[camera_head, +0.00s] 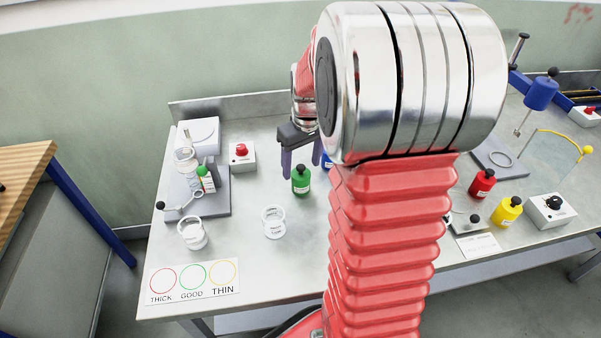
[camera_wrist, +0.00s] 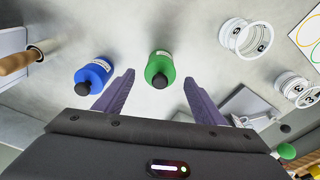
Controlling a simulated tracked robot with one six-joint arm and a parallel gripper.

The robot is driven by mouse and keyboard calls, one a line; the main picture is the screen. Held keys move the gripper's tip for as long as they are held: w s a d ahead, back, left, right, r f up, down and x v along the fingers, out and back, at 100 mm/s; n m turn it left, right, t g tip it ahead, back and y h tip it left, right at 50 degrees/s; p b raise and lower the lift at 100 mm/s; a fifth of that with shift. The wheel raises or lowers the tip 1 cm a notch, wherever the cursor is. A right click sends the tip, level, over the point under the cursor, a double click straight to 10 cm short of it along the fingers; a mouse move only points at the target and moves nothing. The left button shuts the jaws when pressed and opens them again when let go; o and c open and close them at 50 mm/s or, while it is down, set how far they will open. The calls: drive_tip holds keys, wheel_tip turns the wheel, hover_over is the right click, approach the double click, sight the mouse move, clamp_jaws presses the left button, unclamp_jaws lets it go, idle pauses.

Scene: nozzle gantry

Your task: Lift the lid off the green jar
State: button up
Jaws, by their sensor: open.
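The green jar (camera_head: 301,180) stands upright on the metal bench, with its black lid (camera_head: 300,169) on top. In the wrist view the green jar (camera_wrist: 160,66) and its black lid (camera_wrist: 160,81) lie between and beyond my fingers. My gripper (camera_head: 301,172) is open, its two purple fingers pointing down just above and behind the jar in the head view. In the wrist view my gripper (camera_wrist: 158,90) holds nothing. I cannot tell whether a finger touches the jar.
A blue jar (camera_wrist: 93,76) stands close to the green one, left in the wrist view. Clear cups (camera_head: 273,222), a red button box (camera_head: 241,155), a dispenser stand (camera_head: 216,199) and a THICK/GOOD/THIN card (camera_head: 193,281) are to the left. Red (camera_head: 482,183) and yellow (camera_head: 507,211) jars stand right.

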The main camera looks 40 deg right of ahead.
sight(301, 167)
drive_tip(key=shift+w+f, duration=0.1)
drive_tip(key=shift+f, duration=0.55)
drive_tip(key=shift+c, duration=0.5)
drive_tip(key=c, duration=1)
drive_tip(key=shift+r, duration=0.1)
wheel_tip(301, 167, up, 10)
